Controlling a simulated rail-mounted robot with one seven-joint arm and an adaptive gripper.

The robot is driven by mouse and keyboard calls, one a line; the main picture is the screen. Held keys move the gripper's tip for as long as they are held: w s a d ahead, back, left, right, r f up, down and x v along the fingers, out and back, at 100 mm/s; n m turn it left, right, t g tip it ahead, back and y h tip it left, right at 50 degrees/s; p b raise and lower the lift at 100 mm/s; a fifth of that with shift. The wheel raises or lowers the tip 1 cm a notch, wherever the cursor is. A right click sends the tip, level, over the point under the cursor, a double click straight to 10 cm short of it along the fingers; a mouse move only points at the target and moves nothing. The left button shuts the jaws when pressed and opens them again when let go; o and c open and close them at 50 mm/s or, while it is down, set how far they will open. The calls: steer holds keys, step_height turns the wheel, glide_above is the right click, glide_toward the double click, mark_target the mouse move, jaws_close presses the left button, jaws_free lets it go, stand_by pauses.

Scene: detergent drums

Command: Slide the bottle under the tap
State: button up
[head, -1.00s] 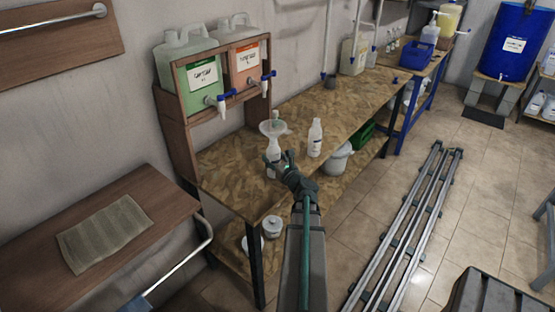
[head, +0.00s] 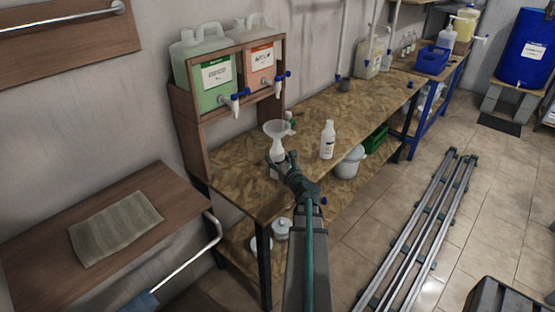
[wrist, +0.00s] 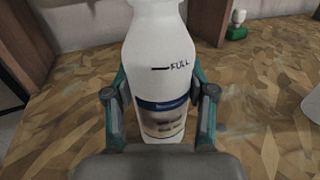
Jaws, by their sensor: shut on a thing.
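A white bottle (head: 278,151) with a pale funnel (head: 275,128) in its top stands upright at the bench's near left. In the wrist view the bottle (wrist: 158,60) shows a "FULL" mark and a blue-and-white label; its top is out of frame. My gripper (head: 282,161) is shut on the bottle, with a finger on each side. A tap (head: 235,101) with a blue handle sticks out of the green drum (head: 212,82). Another tap (head: 280,83) is on the orange drum (head: 261,66). The funnel appears in front of and below the taps, between them in the picture.
A second white bottle (head: 327,140) stands to the right on the wood-patterned bench (head: 345,110). A small green-and-white item (head: 290,121) is just behind the funnel; the wrist view shows it too (wrist: 237,28). The wooden drum stand (head: 190,135) borders the left.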

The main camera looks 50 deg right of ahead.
steer(key=shift+w+a+b, duration=0.8)
steer(key=shift+w+a, duration=0.7)
steer(key=shift+w, duration=0.2)
steer(key=shift+w+a+b, duration=0.75)
steer(key=shift+w+a, duration=0.7)
steer(key=shift+w, duration=0.25)
steer(key=shift+w+a+b, duration=0.95)
steer(key=shift+w+a, duration=0.7)
steer(key=shift+w, duration=0.25)
steer(key=o, duration=0.9)
